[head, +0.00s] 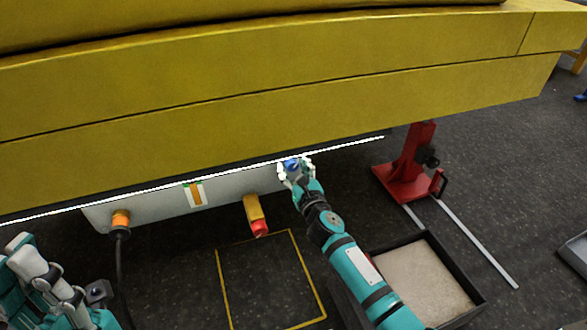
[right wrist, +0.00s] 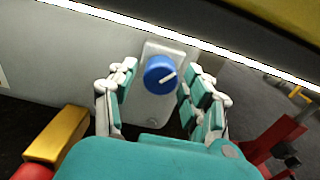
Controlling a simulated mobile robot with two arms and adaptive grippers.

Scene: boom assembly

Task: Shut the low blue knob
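The blue knob (head: 291,164) sits on the grey panel under the yellow boom, in the head view. In the right wrist view the blue knob (right wrist: 160,74) is round with a white pointer line slanting up to the right, on a light plate. My right gripper (head: 295,168) is at the knob.
A yellow and red handle (head: 256,215) hangs left of the knob. An orange connector (head: 121,219) with a black cable is further left. A red stand (head: 410,165) is at right, and a black-rimmed bin (head: 472,285) stands below my right arm. The yellow boom (head: 300,90) overhangs the panel.

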